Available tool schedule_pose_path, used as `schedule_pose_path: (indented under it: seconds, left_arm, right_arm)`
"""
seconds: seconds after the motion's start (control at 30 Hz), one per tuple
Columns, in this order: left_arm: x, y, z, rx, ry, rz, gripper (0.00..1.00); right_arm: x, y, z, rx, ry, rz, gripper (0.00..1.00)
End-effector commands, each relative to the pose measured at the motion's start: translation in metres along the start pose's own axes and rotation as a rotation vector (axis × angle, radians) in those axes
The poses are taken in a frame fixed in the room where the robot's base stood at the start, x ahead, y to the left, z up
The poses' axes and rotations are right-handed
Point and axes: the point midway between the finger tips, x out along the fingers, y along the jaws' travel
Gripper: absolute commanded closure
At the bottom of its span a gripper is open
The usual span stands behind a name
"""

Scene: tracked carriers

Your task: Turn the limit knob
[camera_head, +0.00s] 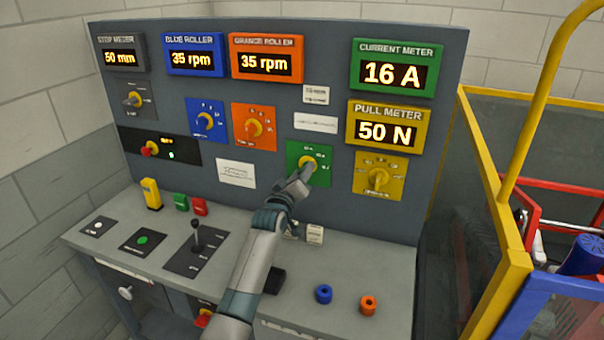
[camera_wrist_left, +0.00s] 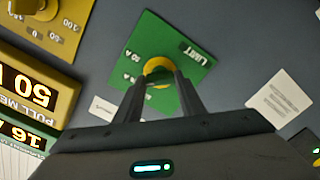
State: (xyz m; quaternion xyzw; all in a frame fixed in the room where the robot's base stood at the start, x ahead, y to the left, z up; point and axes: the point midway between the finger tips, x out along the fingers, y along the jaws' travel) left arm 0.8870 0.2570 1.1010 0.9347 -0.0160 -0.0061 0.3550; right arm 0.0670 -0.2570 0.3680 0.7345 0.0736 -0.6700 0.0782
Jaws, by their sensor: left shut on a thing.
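The limit knob (camera_head: 307,162) is yellow and sits on a green plate (camera_head: 322,176) marked LIMIT in the left wrist view. The plate is right of centre on the upright panel, below the green current meter (camera_head: 393,68), which reads 16 A. My left gripper (camera_head: 303,174) reaches up to the knob. In the left wrist view its two fingers (camera_wrist_left: 161,80) stand on either side of the knob (camera_wrist_left: 158,66), shut on it. The fingers hide part of the knob and the plate's scale. My right gripper is in neither view.
A yellow knob (camera_head: 377,179) is right of the green plate, with an orange knob (camera_head: 253,128) and a blue knob (camera_head: 205,121) to the left. A lever (camera_head: 196,236) stands on the desk. A yellow rail (camera_head: 497,210) bounds the right side.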

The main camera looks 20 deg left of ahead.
Motion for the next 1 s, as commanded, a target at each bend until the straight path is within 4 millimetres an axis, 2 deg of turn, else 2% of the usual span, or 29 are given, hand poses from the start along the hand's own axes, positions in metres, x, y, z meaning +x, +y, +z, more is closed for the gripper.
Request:
schedule_pose_path:
  seconds: [0.57, 0.6, 0.67, 1.0]
  left_arm:
    - [0.0, -0.0005, 0.0, -0.06, 0.0, -0.001, 0.86]
    - [0.0, -0.0005, 0.0, -0.06, 0.0, -0.001, 0.62]
    - [0.0, -0.0005, 0.0, -0.06, 0.0, -0.001, 0.47]
    - [-0.0003, -0.0004, 0.0001, -0.059, 0.0, 0.0, 0.45]
  right_arm:
    - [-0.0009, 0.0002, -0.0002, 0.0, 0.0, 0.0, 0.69]
    - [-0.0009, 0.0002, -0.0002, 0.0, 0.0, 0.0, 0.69]
    - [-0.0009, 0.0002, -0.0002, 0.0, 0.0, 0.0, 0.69]
    - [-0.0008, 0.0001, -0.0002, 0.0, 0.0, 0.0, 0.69]
